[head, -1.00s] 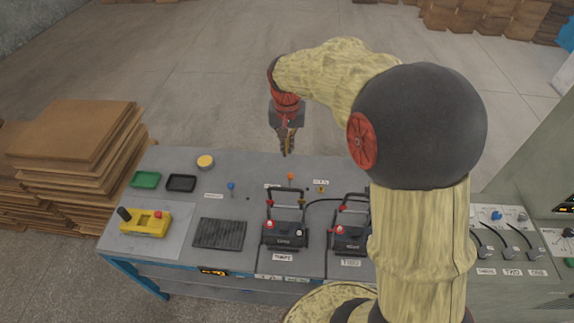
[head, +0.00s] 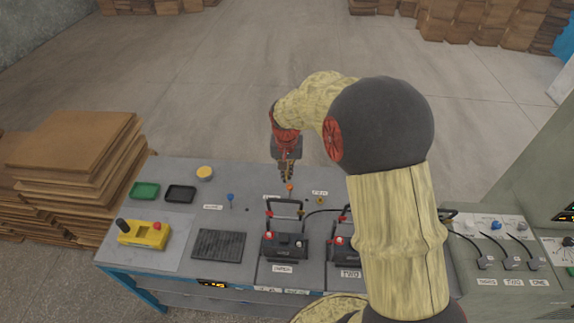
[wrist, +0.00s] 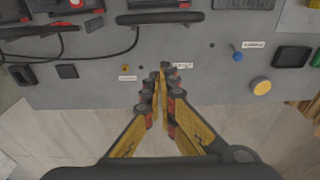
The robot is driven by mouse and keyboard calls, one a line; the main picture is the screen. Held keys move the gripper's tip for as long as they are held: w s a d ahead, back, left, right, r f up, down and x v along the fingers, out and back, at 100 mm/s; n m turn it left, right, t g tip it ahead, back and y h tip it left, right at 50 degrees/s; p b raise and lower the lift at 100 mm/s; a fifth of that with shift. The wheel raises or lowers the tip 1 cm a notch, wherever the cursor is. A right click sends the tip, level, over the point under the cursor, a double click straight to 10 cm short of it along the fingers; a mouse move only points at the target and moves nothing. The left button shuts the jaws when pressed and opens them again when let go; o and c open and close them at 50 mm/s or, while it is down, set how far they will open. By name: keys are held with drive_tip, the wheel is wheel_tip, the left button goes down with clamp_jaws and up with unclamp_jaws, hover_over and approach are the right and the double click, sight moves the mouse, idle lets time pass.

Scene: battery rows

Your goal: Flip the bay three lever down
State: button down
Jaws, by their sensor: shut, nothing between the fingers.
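Three small levers with coloured knobs stand along the back of the grey bench: a blue one (head: 230,197) at left, an orange one (head: 290,188) in the middle, and a yellow one (head: 320,199) at right. Each has a small label too blurred to read, so I cannot tell which is bay three. My gripper (head: 287,179) is shut and empty, pointing down right behind the orange knob. In the wrist view its fingertips (wrist: 160,75) cover the orange lever. The blue lever (wrist: 237,55) and yellow lever (wrist: 126,68) show there, clear of the fingers. Contact with the orange lever cannot be told.
Black battery units with handles (head: 285,247) stand in front of the orange lever. A yellow control box (head: 143,235), black mat (head: 218,246), green tray (head: 145,190), black tray (head: 181,194) and yellow round piece (head: 205,174) lie left. Cables run right to a grey panel.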

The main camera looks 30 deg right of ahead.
drive_tip(key=s+a+f, duration=0.2)
drive_tip(key=shift+s+f, duration=0.35)
drive_tip(key=shift+s, duration=0.05)
idle(0.3)
